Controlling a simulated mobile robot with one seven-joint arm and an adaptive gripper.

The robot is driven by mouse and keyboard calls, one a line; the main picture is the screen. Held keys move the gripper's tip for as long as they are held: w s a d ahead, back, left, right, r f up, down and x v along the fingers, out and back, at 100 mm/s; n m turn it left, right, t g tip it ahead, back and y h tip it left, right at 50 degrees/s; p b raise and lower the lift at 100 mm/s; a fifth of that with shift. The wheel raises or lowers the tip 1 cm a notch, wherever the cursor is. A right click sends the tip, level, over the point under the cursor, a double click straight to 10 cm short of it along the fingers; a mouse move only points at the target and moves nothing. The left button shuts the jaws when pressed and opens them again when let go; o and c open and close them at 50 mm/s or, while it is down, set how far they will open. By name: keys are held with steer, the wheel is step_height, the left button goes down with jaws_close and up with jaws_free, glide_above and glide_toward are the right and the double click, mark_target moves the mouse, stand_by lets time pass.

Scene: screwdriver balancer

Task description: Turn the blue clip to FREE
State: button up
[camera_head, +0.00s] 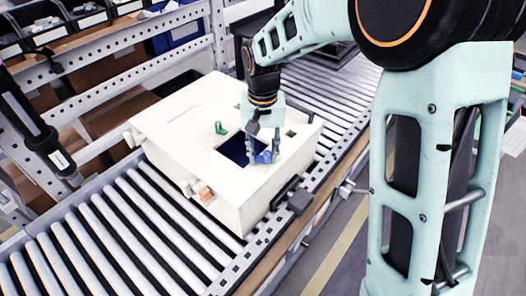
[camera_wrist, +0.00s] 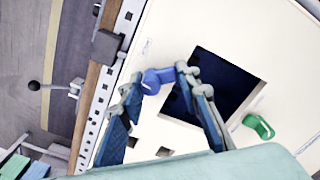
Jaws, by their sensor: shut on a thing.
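The blue clip (camera_head: 264,157) sits on the top of a large cream box (camera_head: 170,115), beside a dark square opening. In the wrist view the blue clip (camera_wrist: 158,79) is between the fingertips of my gripper (camera_wrist: 160,78), which is shut on it. My gripper also shows in the head view (camera_head: 263,149), reaching down from above. The fingers hide part of the clip. No FREE marking can be read in either view.
A green clip (camera_head: 220,128) stands on the box across the opening (camera_head: 234,150); it also shows in the wrist view (camera_wrist: 259,126). The box rests on a roller conveyor (camera_head: 120,235) with a metal side rail. A dark hanging tool (camera_head: 35,125) is at the left.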

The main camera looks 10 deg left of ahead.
mark_target(265, 155)
steer(key=n, duration=0.5)
steer(key=shift+s+d+n, duration=0.1)
steer(key=shift+s+n, duration=0.1)
steer(key=shift+n, duration=0.1)
steer(key=shift+s+d+n+p, duration=0.15)
steer(key=shift+n+p, duration=0.35)
steer(key=shift+n, duration=1.6)
steer(key=o, duration=1.2)
steer(key=shift+c, duration=0.2)
step_height(265, 155, up, 12)
